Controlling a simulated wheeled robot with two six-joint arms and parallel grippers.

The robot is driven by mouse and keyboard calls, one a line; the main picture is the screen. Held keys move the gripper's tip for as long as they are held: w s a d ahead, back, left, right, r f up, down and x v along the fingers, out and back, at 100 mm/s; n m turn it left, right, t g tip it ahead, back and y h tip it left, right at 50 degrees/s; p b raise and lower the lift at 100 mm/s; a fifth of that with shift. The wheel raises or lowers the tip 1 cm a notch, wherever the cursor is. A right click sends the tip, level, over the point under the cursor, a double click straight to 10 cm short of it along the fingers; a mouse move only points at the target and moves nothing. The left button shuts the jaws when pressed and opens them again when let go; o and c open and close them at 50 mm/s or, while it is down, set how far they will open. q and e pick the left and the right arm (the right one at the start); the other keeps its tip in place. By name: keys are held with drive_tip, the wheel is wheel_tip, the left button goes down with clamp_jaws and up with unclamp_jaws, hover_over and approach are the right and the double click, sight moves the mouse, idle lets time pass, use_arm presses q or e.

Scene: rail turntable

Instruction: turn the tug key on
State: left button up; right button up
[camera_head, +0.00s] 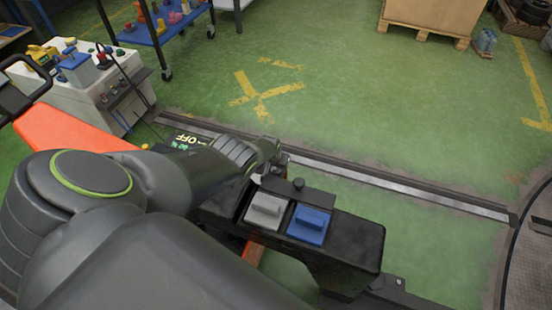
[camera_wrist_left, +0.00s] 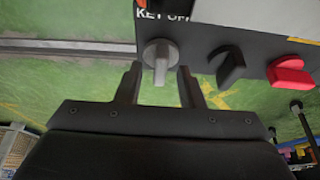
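The tug key (camera_wrist_left: 160,58) is a silver-grey knob with a raised grip on a dark control panel (camera_wrist_left: 215,42). A partly cut-off label above it reads "KEY OFF" in the left wrist view. My left gripper (camera_wrist_left: 160,80) is open, with one finger on each side of the key's lower part. I cannot tell whether either finger touches it. My right gripper is in neither view.
Beside the key are a black knob (camera_wrist_left: 229,65) and a red knob (camera_wrist_left: 290,73). In the head view, a grey block (camera_head: 266,209) and a blue block (camera_head: 308,225) sit on the black housing (camera_head: 350,243). A white control cabinet (camera_head: 100,88) stands at left. Open green floor lies beyond the rail.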

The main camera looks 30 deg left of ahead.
use_arm(q)
drive_tip(key=shift+w+f, duration=0.1)
drive_tip(key=shift+f, duration=0.05)
clamp_jaws()
